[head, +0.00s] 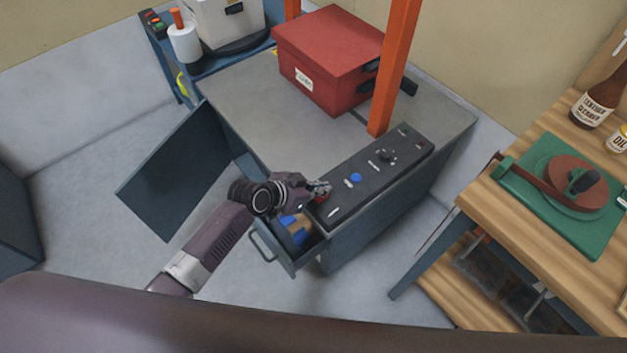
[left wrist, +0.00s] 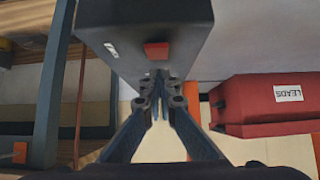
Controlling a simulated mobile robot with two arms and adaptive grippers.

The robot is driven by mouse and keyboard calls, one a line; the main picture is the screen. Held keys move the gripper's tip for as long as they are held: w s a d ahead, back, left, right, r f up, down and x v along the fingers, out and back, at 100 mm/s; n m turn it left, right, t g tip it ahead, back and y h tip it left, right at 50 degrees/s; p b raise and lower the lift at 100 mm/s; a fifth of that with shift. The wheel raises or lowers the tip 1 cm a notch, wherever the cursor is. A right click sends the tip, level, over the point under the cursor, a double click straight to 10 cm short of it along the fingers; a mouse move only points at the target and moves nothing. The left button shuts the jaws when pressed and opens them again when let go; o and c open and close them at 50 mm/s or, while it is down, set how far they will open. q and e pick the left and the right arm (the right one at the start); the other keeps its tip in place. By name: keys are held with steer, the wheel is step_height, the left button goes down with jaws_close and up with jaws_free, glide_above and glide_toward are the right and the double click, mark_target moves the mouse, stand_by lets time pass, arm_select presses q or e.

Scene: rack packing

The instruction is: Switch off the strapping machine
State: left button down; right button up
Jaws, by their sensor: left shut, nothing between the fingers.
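The strapping machine (head: 240,105) is a grey-topped blue cabinet with an orange arch (head: 393,70). Its sloped black control panel (head: 385,172) runs along the near edge and carries a blue button (head: 356,178), a dark knob (head: 386,155) and small switches. My left gripper (head: 322,188) is shut and empty at the panel's left end, by a red switch (head: 321,199) that it partly covers. In the left wrist view the red switch (left wrist: 157,50) sits on the dark panel, just beyond the closed fingertips (left wrist: 160,80). I cannot tell whether they touch it. My right gripper is not in view.
A red box (head: 325,60) stands on the machine top. An open drawer (head: 290,262) with blue and tan items juts out below my left gripper. A dark door panel (head: 165,170) stands open at left. A wooden bench (head: 545,265) with a green-based device is at right.

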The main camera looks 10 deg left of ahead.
arm_select(q)
step_height(320, 180, up, 4)
steer(key=p, duration=0.3)
steer(key=shift+w+d+r, duration=0.1)
steer(key=shift+w+r, duration=0.05)
steer(key=r+v, duration=0.1)
steer(key=v, duration=0.8)
steer(key=shift+w+d+b, duration=0.2)
steer(key=shift+d+b, duration=0.05)
steer(key=shift+b, duration=0.1)
